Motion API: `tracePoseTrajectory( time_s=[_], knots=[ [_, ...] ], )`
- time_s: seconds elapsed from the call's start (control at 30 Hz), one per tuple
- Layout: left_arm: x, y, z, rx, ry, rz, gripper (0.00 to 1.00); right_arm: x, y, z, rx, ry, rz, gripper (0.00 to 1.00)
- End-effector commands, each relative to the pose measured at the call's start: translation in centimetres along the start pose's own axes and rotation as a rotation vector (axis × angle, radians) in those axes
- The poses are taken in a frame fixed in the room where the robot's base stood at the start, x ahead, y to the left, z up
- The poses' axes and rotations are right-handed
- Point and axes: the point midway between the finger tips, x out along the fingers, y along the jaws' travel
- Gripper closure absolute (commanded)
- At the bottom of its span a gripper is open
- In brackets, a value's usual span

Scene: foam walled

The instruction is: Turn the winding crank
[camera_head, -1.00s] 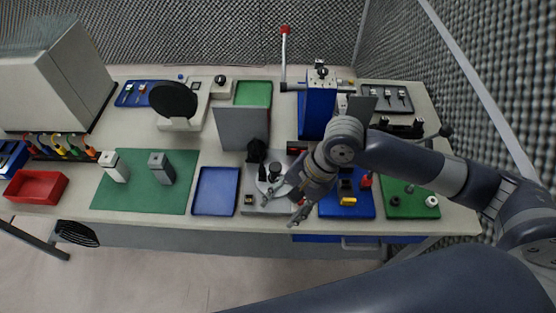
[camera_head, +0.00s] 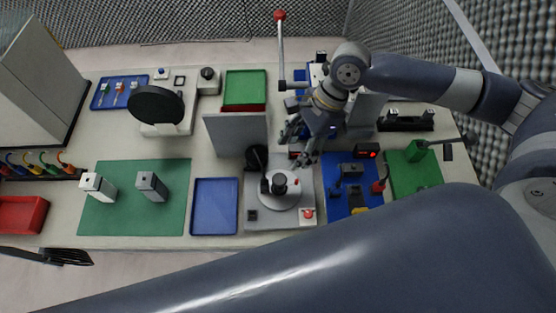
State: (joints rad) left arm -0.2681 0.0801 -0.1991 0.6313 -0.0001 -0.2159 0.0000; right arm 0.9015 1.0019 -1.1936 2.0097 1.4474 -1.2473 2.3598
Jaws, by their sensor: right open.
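The crank I can make out is a dark shaft with an upright handle (camera_head: 447,151) on the right side of a green housing (camera_head: 416,151). It stands at the right of the bench. A tall lever with a red knob (camera_head: 280,16) stands at the back by a blue device; I cannot tell whether it counts as a crank. My right gripper (camera_head: 297,146) is open and looks empty, above the bench behind the round turntable (camera_head: 283,198). It is left of the green housing and apart from it.
A grey upright panel (camera_head: 236,134) stands just left of my right gripper. A black box with a red display (camera_head: 367,150) sits between gripper and green housing. A blue tray (camera_head: 214,207) and green mat (camera_head: 121,211) lie left. My arm hides the bench's front right.

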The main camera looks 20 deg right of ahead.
Motion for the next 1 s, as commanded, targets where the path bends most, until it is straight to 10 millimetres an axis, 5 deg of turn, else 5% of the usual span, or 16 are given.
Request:
tracePoseTrajectory(
  time_s=[0.4,0.77,0.97,1.0],
  knots=[
    [-2.5,1.0,6.0,0.001,-0.089,0.013,0.60,7.2,0.2,0.2,-0.003,0.000,0.005,0.48],
    [-2.7,0.3,1.1,0.001,-0.018,0.005,0.60,10.2,0.1,0.0,-0.003,0.001,0.002,0.48],
    [-2.6,0.4,1.9,0.001,-0.030,0.006,0.60,10.2,0.1,0.0,-0.003,0.001,0.001,0.48],
    [-2.7,0.5,2.2,0.001,-0.036,0.006,0.60,10.2,0.1,0.0,-0.003,0.001,0.001,0.55]
  ],
)
